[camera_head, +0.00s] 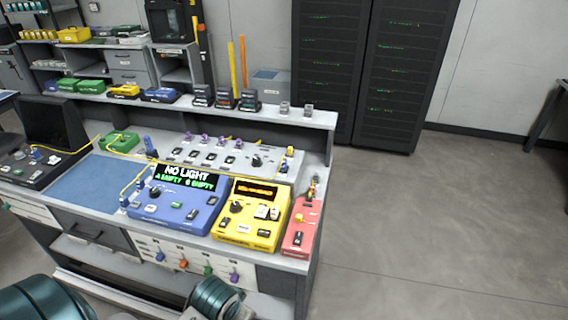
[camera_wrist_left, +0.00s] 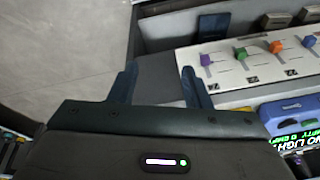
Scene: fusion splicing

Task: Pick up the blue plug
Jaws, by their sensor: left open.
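A row of small coloured plugs hangs on the white front panel of the bench. The blue plug (camera_head: 160,256) is leftmost in the head view.
On the bench top stand a blue box with a "NO LIGHT" display (camera_head: 176,200), a yellow box (camera_head: 250,214) and a red box (camera_head: 300,225). A yellow cable (camera_head: 130,185) lies left of the blue box. Open floor (camera_head: 430,240) lies right of the bench.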

